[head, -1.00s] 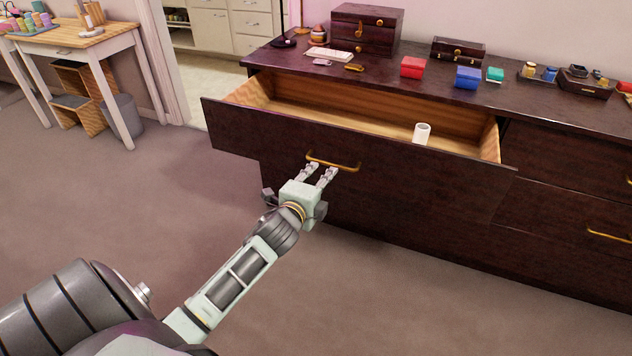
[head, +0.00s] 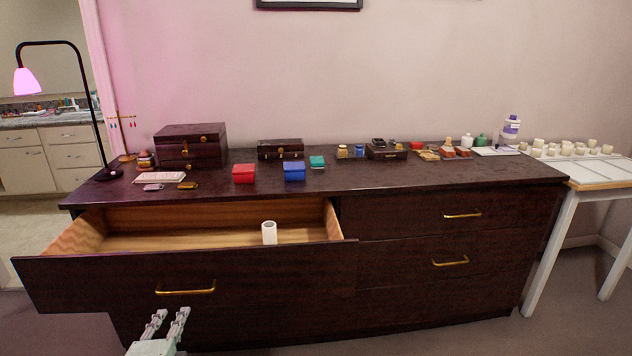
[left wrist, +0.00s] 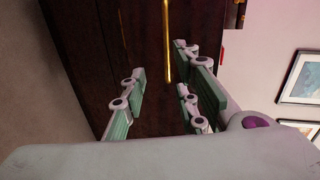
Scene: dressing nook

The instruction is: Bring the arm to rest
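My left gripper (head: 170,322) is low in front of the dark dresser, just below the brass handle (head: 186,288) of the pulled-out top left drawer (head: 100,278). Its fingers are apart and nothing is between them. In the left wrist view the open fingers (left wrist: 158,88) point at the dark drawer front (left wrist: 145,50), with the brass handle (left wrist: 167,40) beyond them, clear of the fingers. A white cylinder (head: 269,233) stands inside the open drawer. My right gripper is not in view.
The dresser top (head: 400,178) holds a jewellery box (head: 190,148), a red box (head: 243,174), a blue box (head: 294,171) and several small items. A black lamp (head: 22,80) stands at the left. A white table (head: 600,180) stands at the right. The open drawer juts forward.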

